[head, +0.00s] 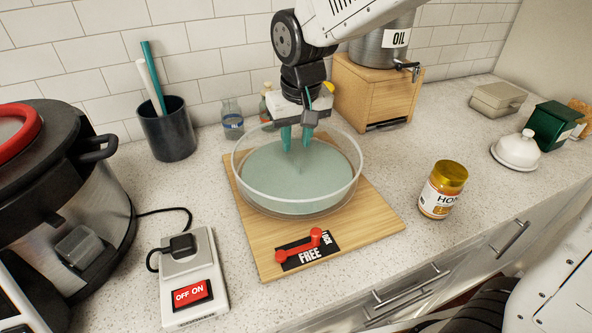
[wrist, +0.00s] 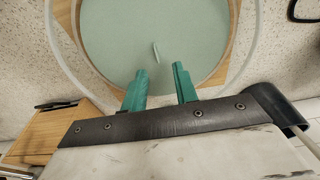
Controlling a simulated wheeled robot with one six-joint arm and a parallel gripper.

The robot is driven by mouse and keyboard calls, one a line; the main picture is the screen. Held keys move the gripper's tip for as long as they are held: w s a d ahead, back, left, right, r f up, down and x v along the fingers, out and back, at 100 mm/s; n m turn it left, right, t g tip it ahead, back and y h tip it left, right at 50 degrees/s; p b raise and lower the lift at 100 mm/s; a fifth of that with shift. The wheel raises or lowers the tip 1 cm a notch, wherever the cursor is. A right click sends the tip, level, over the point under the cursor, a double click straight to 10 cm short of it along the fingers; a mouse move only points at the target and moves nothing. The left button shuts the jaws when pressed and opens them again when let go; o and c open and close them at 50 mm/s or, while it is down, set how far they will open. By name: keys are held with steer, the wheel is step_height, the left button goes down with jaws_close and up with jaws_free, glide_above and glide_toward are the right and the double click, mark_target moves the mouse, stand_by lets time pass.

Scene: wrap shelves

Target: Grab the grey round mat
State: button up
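The grey-green round mat (head: 268,178) lies flat inside a clear, low-walled round dish (head: 236,170). A small thin upright tab shows near the mat's middle. In the wrist view the mat (wrist: 115,35) fills the top middle, with the tab just beyond the fingertips. My gripper (head: 296,146) points down over the far half of the dish. Its two teal fingers are apart with nothing between them in the wrist view (wrist: 160,72). The fingertips look above the mat; the exact height is hard to tell.
The dish stands on a wooden board (head: 375,215) with a red lever (head: 298,246) marked FREE and LOCK. A honey jar (head: 442,190) stands right, a switch box (head: 190,285) front left, a dark cup (head: 167,130) back left, and a wooden box (head: 365,95) behind.

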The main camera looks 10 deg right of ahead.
mark_target(297, 164)
steer(key=f, duration=0.3)
steer(key=w+f, duration=0.1)
steer(key=f, duration=0.2)
steer(key=shift+w+d+f, duration=0.15)
steer(key=shift+d+f, duration=0.05)
steer(key=shift+f, duration=0.15)
jaws_close()
